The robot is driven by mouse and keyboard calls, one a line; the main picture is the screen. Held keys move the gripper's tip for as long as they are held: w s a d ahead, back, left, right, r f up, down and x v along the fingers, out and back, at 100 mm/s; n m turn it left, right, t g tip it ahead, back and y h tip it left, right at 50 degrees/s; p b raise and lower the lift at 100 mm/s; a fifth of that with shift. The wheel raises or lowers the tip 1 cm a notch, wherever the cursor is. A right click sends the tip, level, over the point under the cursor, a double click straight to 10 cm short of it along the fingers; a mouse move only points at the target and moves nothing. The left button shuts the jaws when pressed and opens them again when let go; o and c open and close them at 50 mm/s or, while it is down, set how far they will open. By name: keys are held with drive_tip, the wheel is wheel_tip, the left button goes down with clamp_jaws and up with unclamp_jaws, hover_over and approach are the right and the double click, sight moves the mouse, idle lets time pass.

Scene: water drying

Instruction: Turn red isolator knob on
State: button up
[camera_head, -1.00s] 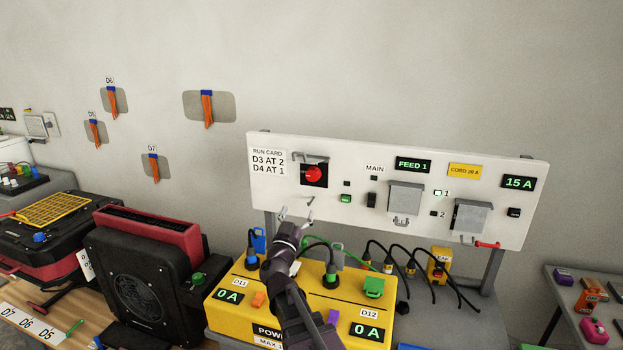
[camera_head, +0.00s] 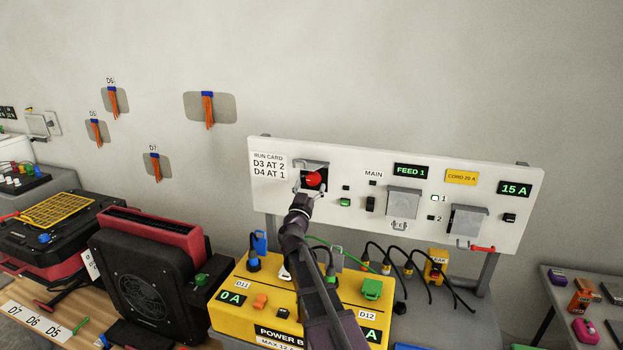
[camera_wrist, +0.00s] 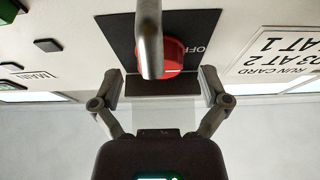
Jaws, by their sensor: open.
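The red isolator knob (camera_head: 313,179) sits on a black square plate on the white panel (camera_head: 400,233), right of the run card. My gripper (camera_head: 310,192) is at the knob, its fingers spread open to either side. In the wrist view, which shows the panel upside down, the red knob (camera_wrist: 174,55) lies just beyond and between the open fingertips of my gripper (camera_wrist: 161,85). A grey metal bar (camera_wrist: 149,40) crosses in front of the knob and hides part of it. The letters "OF" show on the black plate beside the knob. Contact with the knob cannot be told.
A yellow power box (camera_head: 258,318) stands below the panel, with plugs and black cords. Grey hinged covers (camera_head: 404,203) and a main switch (camera_head: 370,204) are right of the knob. A black and red fan unit (camera_head: 140,285) stands at left.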

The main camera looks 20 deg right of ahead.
drive_tip(key=shift+x, duration=0.85)
drive_tip(key=shift+c, duration=0.2)
drive_tip(key=c, duration=1.1)
